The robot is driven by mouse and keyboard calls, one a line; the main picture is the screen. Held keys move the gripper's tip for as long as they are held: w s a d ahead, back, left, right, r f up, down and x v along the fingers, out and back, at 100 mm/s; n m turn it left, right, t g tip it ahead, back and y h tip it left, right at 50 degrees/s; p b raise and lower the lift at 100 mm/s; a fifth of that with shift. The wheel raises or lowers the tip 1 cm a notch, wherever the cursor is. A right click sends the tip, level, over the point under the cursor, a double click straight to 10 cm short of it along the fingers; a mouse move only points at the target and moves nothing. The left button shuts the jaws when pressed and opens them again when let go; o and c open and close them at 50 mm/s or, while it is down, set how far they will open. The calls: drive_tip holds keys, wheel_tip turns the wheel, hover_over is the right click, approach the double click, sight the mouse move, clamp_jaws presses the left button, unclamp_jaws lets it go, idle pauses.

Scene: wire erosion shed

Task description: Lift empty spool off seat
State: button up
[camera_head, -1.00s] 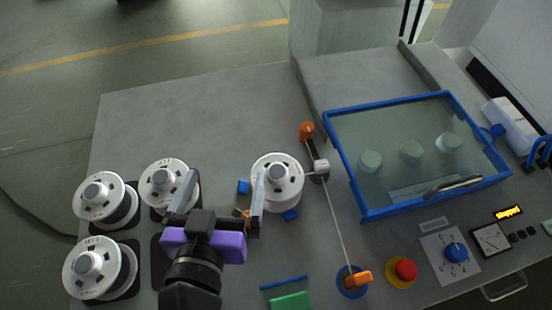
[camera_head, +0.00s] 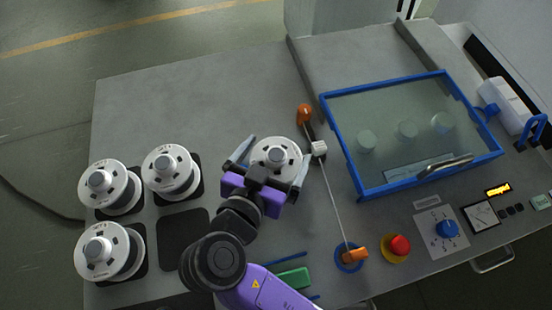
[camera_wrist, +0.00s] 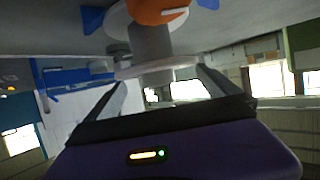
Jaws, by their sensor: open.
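The spool on the seat (camera_head: 275,153) is white with a grey hub, in the middle of the bench in the head view. My gripper (camera_head: 268,162) is open, with one finger on each side of this spool. In the wrist view the spool (camera_wrist: 152,45) shows upside down beyond the fingers, with an orange part (camera_wrist: 158,10) and a blue part (camera_wrist: 92,20) by its base. My gripper (camera_wrist: 160,80) is also open there, its fingers to either side of the spool's flange. I cannot tell whether they touch it. The seat is mostly hidden under the spool.
Several white spools (camera_head: 110,185) stand on dark pads at the left; one pad (camera_head: 183,240) is bare. A blue-framed clear cover (camera_head: 410,135) is at the right. An orange-tipped lever (camera_head: 305,113) and a taut wire (camera_head: 332,205) stand close right of the spool. A red button (camera_head: 400,245) is near the front.

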drive_tip(key=shift+w+d+f, duration=0.1)
drive_tip(key=shift+w, duration=0.05)
drive_tip(key=c, duration=1.4)
drive_tip(key=shift+o, duration=0.2)
drive_tip(key=shift+f, duration=0.1)
